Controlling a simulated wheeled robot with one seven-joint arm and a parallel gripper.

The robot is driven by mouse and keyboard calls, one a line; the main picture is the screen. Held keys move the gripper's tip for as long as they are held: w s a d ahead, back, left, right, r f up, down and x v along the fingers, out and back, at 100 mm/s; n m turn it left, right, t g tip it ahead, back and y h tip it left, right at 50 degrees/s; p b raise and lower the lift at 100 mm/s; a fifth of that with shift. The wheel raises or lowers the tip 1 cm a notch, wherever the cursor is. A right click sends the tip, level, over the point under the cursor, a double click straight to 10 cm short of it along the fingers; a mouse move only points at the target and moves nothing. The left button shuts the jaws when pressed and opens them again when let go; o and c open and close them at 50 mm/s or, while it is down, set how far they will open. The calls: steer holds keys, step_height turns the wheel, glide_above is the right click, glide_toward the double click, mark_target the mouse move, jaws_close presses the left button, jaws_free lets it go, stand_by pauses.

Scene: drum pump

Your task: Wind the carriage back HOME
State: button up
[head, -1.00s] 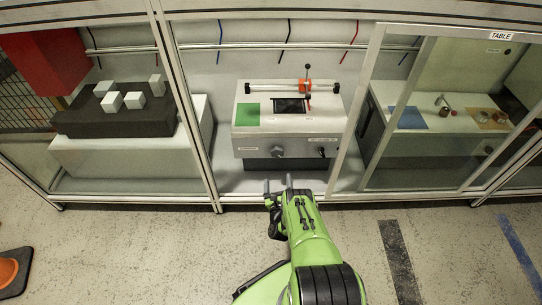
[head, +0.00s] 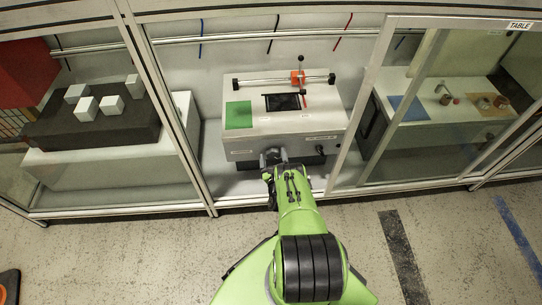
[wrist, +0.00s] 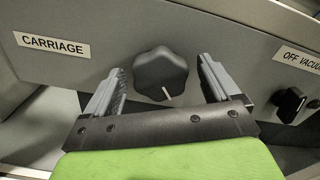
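The carriage is an orange block (head: 298,77) on a horizontal rail (head: 262,82) atop the grey machine, right of the rail's middle. A black-headed lever stands up from it. The dark carriage knob (wrist: 161,73) is on the front panel in the wrist view, right of the CARRIAGE label (wrist: 53,44), its white mark pointing down and slightly right. My gripper (wrist: 161,85) is open, its two fingers on either side of the knob with gaps showing. In the head view my gripper (head: 273,158) is at the machine's front and hides most of the knob.
The machine top has a green pad (head: 239,115) and a black recess (head: 283,101). Aluminium frame posts (head: 167,110) and a glass panel (head: 420,110) flank the opening.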

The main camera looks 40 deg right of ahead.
steer(key=c, duration=0.9)
steer(key=shift+c, duration=0.2)
steer(key=shift+n, duration=0.3)
